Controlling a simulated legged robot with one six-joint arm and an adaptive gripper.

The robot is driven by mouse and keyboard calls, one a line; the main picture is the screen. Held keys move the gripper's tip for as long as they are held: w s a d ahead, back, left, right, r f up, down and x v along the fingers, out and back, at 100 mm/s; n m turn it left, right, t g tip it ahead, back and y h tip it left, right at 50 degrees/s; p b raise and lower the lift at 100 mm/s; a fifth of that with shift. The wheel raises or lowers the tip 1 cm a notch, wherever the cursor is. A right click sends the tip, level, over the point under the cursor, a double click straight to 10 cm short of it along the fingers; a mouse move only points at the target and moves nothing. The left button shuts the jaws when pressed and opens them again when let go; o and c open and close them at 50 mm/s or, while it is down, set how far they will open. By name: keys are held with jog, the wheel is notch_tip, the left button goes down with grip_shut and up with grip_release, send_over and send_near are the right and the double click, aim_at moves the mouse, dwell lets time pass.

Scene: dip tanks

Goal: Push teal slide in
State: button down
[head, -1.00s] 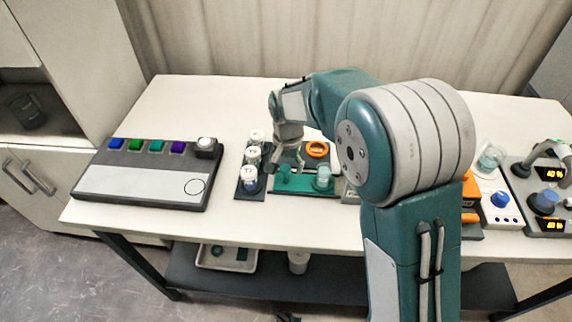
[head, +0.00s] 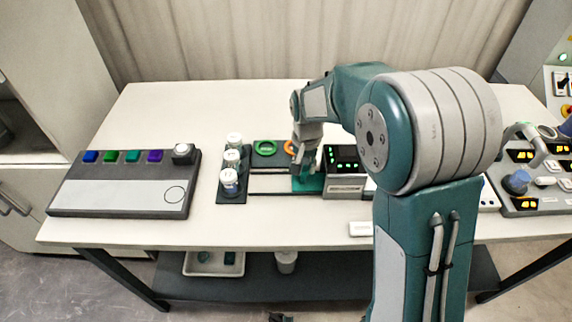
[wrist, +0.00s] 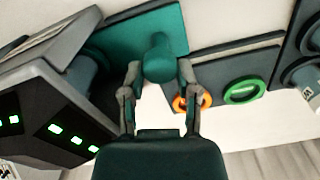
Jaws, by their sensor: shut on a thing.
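The teal slide (head: 306,186) is a flat plate on a track, with its right end inside the box with green lights (head: 345,183). In the wrist view the slide (wrist: 118,38) carries a round teal knob (wrist: 158,55), and my gripper (wrist: 159,72) has a finger on each side of it, shut on it. In the head view my gripper (head: 306,168) points down onto the slide just left of the box and hides the knob. A grey-blue rounded thing (wrist: 84,76) shows partly at the box mouth in the wrist view; the rest is hidden.
A green ring (head: 265,148) and an orange ring (head: 290,147) lie behind the track. White-capped vials (head: 230,182) stand in a rack to the left. A panel with coloured buttons (head: 120,190) lies farther left. Bare table shows in front of the track.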

jog(key=shift+s+f, duration=0.1)
jog(key=shift+f, duration=0.05)
jog(key=shift+c, duration=1.7)
grip_release()
jog(key=shift+d, duration=0.3)
jog(key=shift+r, duration=0.25)
notch_tip(320, 180, up, 12)
jog(key=shift+w+f, duration=0.2)
jog(key=shift+f, duration=0.05)
